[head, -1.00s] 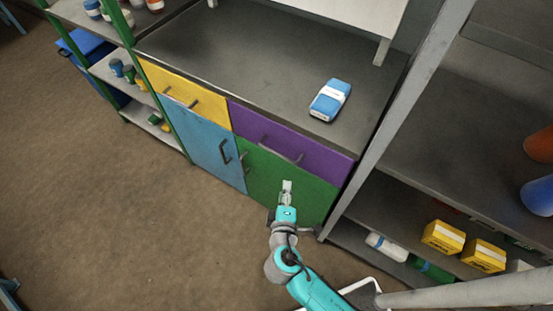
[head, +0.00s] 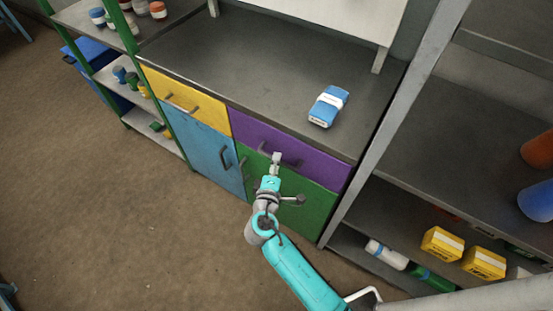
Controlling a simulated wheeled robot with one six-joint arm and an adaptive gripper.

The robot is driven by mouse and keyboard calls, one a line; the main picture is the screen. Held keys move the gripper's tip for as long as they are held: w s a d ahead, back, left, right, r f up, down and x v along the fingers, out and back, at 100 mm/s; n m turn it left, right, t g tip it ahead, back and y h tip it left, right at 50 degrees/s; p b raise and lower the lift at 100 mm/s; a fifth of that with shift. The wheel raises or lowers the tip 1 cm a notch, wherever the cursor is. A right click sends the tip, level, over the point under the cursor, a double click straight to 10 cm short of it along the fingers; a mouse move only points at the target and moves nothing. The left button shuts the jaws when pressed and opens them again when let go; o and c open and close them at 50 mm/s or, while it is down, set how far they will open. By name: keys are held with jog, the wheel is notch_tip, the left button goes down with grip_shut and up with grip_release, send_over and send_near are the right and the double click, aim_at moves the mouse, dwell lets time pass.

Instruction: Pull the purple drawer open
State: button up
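The purple drawer (head: 315,163) is in the cabinet's upper right, under the worktop, in the head view. It looks closed, its front in line with the other fronts. Its grey bar handle (head: 291,161) shows partly; my gripper covers the middle-left part. My gripper (head: 276,157) is at the handle, pointing up the picture at the drawer front. The fingers are too small to tell whether they are open or shut, or whether they touch the handle.
A yellow drawer (head: 200,105) and a blue door (head: 203,148) are to the left. A green front (head: 312,204) lies below the purple drawer. A blue and white pack (head: 328,106) lies on the worktop (head: 250,65). A grey shelf post (head: 398,125) stands close on the right.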

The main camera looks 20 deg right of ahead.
jog(key=shift+x, duration=1.05)
grip_shut()
